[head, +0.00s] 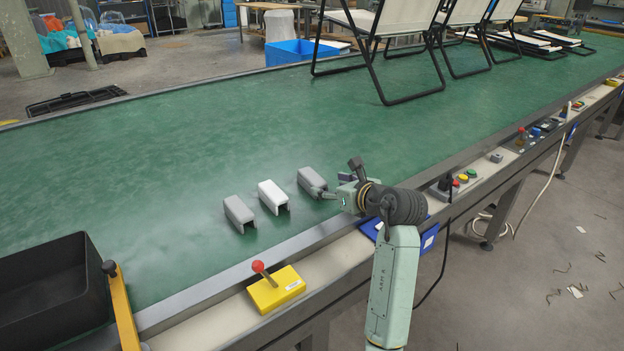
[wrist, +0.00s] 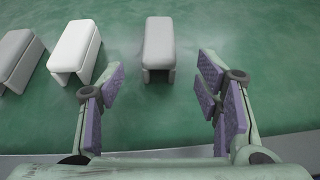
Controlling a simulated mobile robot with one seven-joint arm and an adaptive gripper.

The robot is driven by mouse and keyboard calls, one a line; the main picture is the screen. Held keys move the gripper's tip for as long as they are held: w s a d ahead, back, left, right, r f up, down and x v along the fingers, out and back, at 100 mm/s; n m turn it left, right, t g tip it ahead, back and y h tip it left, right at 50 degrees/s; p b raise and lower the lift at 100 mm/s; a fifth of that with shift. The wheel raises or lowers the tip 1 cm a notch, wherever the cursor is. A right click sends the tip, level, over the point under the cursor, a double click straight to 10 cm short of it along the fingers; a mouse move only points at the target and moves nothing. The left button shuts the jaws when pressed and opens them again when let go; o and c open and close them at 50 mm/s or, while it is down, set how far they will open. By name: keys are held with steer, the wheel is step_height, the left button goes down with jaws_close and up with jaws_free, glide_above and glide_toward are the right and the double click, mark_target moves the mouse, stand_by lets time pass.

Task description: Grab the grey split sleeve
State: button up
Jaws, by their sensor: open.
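Three split sleeves stand in a row on the green belt. One grey sleeve (head: 238,213) is at the left, a white sleeve (head: 272,196) is in the middle, and another grey sleeve (head: 311,181) is at the right, beside my gripper (head: 331,193). In the wrist view the right grey sleeve (wrist: 159,46) lies ahead of my gripper (wrist: 158,88), between the lines of its fingers and apart from them. The white sleeve (wrist: 76,50) and the left grey sleeve (wrist: 18,58) are to the left there. My gripper is open and empty.
A black bin (head: 50,295) stands at the lower left. A yellow box with a red-knobbed lever (head: 276,288) sits on the near rail. Folding loungers (head: 395,40) stand at the back right. The belt (head: 150,150) beyond the sleeves is clear.

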mark_target(321, 183)
steer(key=p+x, duration=0.2)
steer(key=x, duration=0.6)
steer(key=c, duration=1)
steer(key=shift+c, duration=0.2)
